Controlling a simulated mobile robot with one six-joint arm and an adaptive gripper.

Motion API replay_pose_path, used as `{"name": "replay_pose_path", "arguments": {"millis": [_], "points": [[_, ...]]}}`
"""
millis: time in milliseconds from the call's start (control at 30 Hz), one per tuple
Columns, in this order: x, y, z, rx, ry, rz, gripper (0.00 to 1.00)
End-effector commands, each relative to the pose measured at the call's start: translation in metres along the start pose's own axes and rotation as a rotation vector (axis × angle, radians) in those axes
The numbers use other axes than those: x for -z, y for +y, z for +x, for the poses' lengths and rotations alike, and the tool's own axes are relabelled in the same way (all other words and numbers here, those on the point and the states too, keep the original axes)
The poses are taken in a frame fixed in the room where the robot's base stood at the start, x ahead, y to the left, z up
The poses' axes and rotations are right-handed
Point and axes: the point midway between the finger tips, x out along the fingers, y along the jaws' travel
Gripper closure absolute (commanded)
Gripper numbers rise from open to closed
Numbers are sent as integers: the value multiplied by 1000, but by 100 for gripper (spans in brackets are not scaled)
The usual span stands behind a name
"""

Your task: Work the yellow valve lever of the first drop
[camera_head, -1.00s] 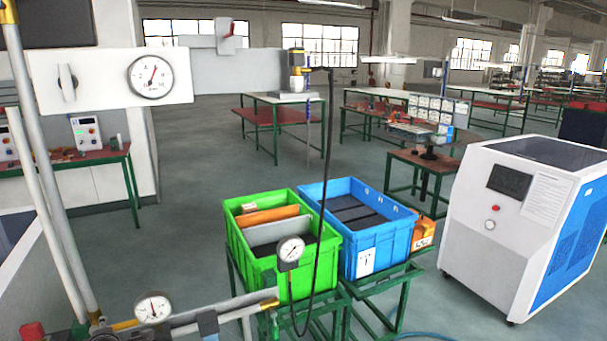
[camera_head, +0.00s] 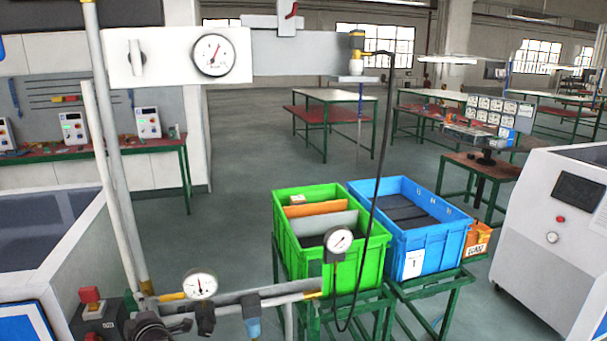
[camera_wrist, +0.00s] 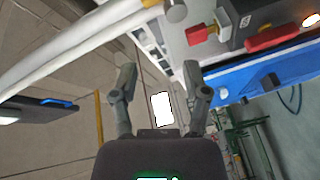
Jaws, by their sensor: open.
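Two yellow pieces sit on the low pipe in the head view: a left one (camera_head: 172,297) beside a gauge (camera_head: 200,285), and a right one (camera_head: 313,295) near a second gauge (camera_head: 338,240). I cannot tell which is the first drop's lever. My gripper (camera_wrist: 160,78) is open and empty in the wrist view, with its two grey fingers apart. A thin yellow bar (camera_wrist: 98,115) shows left of the fingers there. No finger visibly touches anything. A dark shape at the bottom left of the head view may be my gripper; its fingers are unclear.
A box with a red knob (camera_head: 90,295) stands at bottom left. A green crate (camera_head: 282,245) and a blue crate (camera_head: 440,252) stand behind the pipe, with a black hose (camera_head: 372,200) hanging in front. A white cabinet (camera_head: 545,250) is at right. Open floor lies beyond.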

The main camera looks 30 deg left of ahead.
Motion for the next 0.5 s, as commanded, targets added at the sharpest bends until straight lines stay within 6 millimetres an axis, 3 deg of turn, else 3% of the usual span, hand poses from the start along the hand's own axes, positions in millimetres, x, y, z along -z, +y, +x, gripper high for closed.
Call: {"name": "replay_pose_path", "arguments": {"millis": [267, 500], "points": [[-64, 22, -15, 2, -114, 81, 40], [-142, 46, -38, 10, -271, 176, 40]]}}
